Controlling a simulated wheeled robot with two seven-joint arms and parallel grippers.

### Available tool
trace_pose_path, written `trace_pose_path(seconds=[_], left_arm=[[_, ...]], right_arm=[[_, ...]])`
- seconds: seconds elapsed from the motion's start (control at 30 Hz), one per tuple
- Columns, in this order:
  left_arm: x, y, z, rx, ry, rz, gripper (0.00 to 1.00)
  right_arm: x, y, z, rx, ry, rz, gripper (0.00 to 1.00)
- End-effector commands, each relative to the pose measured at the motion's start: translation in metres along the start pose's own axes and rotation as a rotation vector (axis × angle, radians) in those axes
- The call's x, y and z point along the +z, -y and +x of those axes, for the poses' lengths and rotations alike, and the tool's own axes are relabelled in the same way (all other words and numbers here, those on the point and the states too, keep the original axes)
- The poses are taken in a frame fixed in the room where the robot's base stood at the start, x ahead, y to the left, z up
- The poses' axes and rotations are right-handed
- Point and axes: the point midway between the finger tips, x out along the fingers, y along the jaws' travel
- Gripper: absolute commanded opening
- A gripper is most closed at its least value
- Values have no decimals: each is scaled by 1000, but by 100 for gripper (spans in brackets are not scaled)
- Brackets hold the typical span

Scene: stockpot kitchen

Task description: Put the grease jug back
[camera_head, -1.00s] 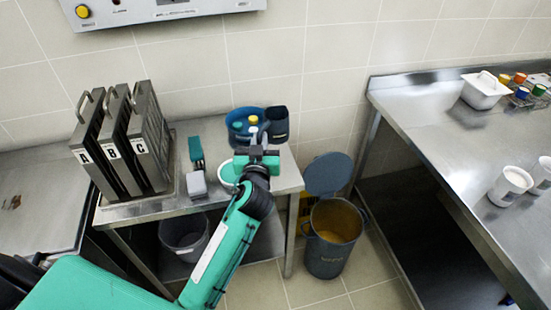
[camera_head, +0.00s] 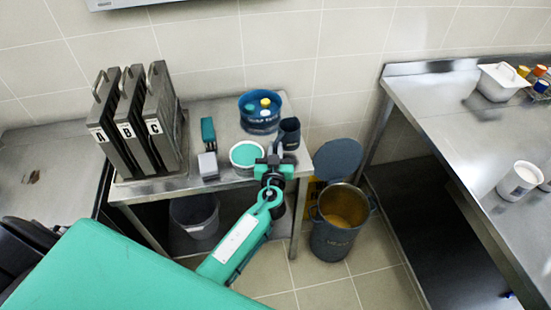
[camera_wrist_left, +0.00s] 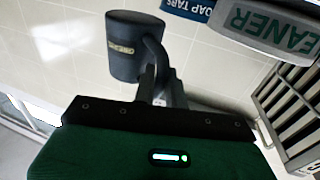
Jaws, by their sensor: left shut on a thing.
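The grease jug (camera_head: 290,132) is a dark blue-grey cup at the right end of the small steel table. It shows larger in the left wrist view (camera_wrist_left: 133,45), with a label and a curved handle. My left gripper (camera_head: 273,160) is on the near side of the jug, shut on its handle; its fingers (camera_wrist_left: 160,82) meet the handle in the left wrist view. I cannot tell whether the jug's base touches the table. My right gripper is not in view.
A blue soap tabs tub (camera_head: 259,123) and a green-filled cleaner tub (camera_head: 246,169) stand close by on the small table (camera_head: 225,117). Lettered panels (camera_head: 133,135) stand at left. An open bin (camera_head: 332,238) is on the floor at right, beside the long steel counter (camera_head: 440,107).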

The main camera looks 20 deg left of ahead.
Motion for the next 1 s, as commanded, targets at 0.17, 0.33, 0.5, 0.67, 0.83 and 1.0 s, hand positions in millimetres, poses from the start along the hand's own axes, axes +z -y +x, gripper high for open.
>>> trace_pose_path(seconds=[0.17,0.33,0.5,0.67,0.83,1.0], left_arm=[[11,0,0,1,-2,1,0],[33,1,1,0,0,2,0],[43,1,0,1,-2,-1,0],[43,1,0,0,-3,-2,0],[46,1,0,0,-2,-2,0],[46,1,0,0,-1,-1,34]], right_arm=[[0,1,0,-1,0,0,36],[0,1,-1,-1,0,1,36],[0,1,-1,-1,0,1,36],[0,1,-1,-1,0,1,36],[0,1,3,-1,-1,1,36],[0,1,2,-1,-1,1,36]])
